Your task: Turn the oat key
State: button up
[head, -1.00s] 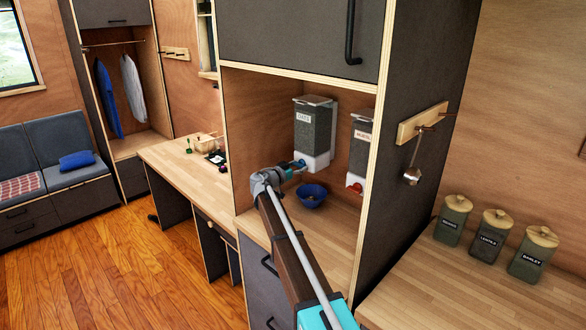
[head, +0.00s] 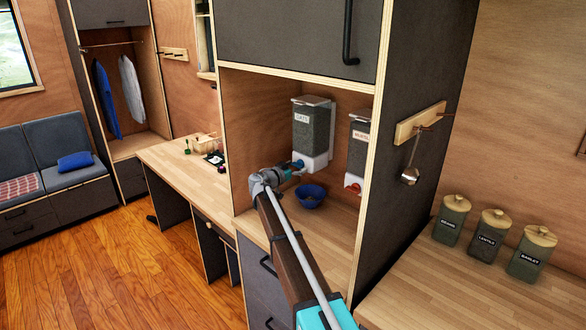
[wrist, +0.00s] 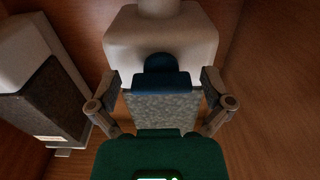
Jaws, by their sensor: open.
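The oat dispenser (head: 312,130), a labelled hopper with a white base, hangs in the cabinet niche. Its blue oat key (head: 298,164) shows at the front of the base, beside my gripper (head: 284,171). In the wrist view the blue key (wrist: 160,80) lies between the two fingers of my gripper (wrist: 160,90), below the white base (wrist: 160,40) in the picture. The fingers are open, one on each side of the key, with gaps visible. The speckled hopper shows behind the key. A blue bowl (head: 310,198) stands on the counter below the dispenser.
A second dispenser (head: 358,150) with a red key (head: 353,186) hangs to the right, close by. The niche's side panel (head: 405,150) stands right of it. Labelled canisters (head: 490,235) stand on the right counter. The desk at left is mostly clear.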

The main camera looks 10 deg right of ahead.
jog(key=shift+s+a, duration=0.1)
jog(key=v, duration=1.1)
jog(key=shift+s+a, duration=0.15)
jog(key=shift+a, duration=0.1)
